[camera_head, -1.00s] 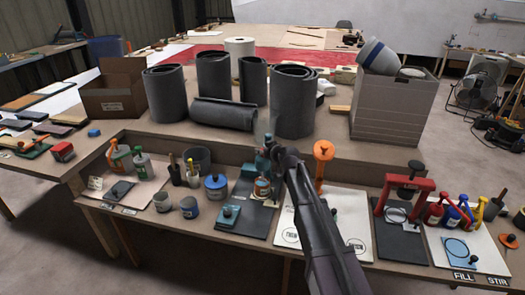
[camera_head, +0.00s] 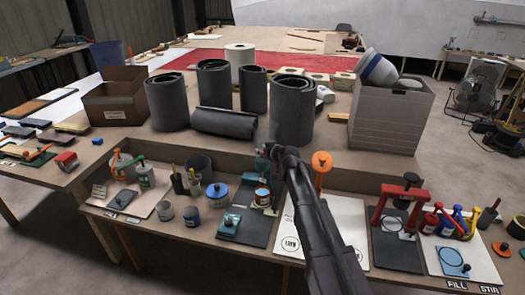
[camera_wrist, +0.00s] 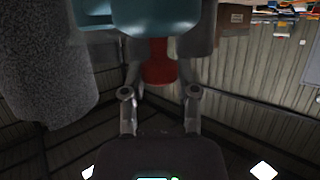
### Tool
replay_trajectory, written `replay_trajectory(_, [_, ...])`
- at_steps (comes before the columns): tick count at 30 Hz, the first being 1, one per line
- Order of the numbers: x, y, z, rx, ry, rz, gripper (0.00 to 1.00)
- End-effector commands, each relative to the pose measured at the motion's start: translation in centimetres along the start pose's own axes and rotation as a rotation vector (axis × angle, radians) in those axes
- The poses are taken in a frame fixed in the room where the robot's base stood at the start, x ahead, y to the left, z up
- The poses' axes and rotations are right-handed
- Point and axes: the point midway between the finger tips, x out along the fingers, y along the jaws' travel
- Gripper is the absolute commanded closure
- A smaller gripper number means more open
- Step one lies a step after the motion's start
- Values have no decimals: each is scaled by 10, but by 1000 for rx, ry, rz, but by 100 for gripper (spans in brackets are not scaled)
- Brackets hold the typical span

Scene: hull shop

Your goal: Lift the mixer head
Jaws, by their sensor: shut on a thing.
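The teal mixer (camera_head: 263,169) stands on the lower front shelf, left of my forearm, with a small tin (camera_head: 262,196) at its foot. My gripper (camera_head: 272,152) is at the top of the mixer, and its fingers are mostly hidden by my own arm in the head view. In the wrist view, the teal mixer head (camera_wrist: 150,14) is close at the top. A red part (camera_wrist: 158,65) below it lies between the two fingers of my gripper (camera_wrist: 160,72), which is shut on it. The exact tilt of the head cannot be told.
Grey rolls (camera_head: 294,110) stand close behind on the upper bench. An orange-topped stand (camera_head: 321,163) is just right of my arm. A red press (camera_head: 402,201) and coloured bottles stand farther right. A blue-lidded pot (camera_head: 217,193) is to the left.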

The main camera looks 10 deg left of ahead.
Motion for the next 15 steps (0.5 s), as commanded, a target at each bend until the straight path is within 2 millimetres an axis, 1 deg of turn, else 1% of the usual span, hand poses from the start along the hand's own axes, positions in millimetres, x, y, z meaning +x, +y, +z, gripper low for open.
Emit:
replay_trajectory(7, [1,1,-2,3,7,3,100])
replay_trajectory(8, [1,1,-2,3,7,3,58])
replay_trajectory(9, [1,1,-2,3,7,4,46])
replay_trajectory(11, [1,1,-2,3,7,4,28])
replay_trajectory(12, [1,1,-2,3,6,3,25])
replay_trajectory(15, [1,1,-2,2,5,3,25])
